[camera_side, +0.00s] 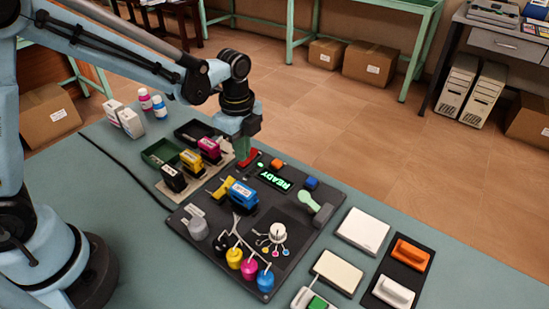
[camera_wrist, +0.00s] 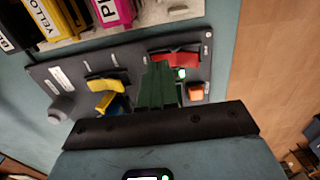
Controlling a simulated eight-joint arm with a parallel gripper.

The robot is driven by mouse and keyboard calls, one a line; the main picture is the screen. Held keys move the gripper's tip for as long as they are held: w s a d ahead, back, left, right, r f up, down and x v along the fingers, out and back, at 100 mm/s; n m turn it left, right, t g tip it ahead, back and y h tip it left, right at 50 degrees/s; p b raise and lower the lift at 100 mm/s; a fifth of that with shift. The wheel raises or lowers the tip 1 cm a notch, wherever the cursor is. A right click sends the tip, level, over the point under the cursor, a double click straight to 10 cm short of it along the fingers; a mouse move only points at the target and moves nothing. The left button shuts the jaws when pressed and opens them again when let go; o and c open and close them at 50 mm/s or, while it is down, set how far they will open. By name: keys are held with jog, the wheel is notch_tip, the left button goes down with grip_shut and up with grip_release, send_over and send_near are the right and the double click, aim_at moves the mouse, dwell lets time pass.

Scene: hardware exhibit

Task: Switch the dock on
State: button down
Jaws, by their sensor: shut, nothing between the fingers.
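The dock is a dark panel (camera_side: 286,262), also in the wrist view (camera_wrist: 134,58). Its display (camera_side: 274,178) shows READY in lit green letters. A red switch (camera_side: 248,157) sits at its far edge, with a glowing green lamp beside it; the wrist view shows the switch (camera_wrist: 180,58) and lamp (camera_wrist: 181,73). My gripper (camera_side: 243,152) is shut and empty, pointing down by the red switch. In the wrist view its green fingers (camera_wrist: 158,68) reach the switch's left part and hide some of it. I cannot tell whether they touch it.
The dock carries a yellow lever (camera_side: 223,187), a blue cartridge (camera_side: 240,195), orange (camera_side: 277,164) and blue (camera_side: 312,183) buttons, a pale green handle (camera_side: 320,209) and several ink bottles. Black, yellow and magenta cartridges stand left. White and orange blocks lie right.

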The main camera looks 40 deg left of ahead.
aim_at(240, 163)
notch_tip(240, 163, up, 6)
dwell(0.6)
jog(key=shift+r, duration=0.1)
jog(key=s+a+r+n+t, duration=0.2)
jog(key=s+n, duration=0.3)
jog(key=n, duration=0.4)
jog(key=s+a+r+n+t, duration=0.2)
jog(key=s+n+t, duration=0.3)
jog(key=n, duration=0.4)
jog(key=shift+s+a, duration=0.3)
jog(key=shift+a, duration=0.3)
jog(key=shift+r, duration=0.1)
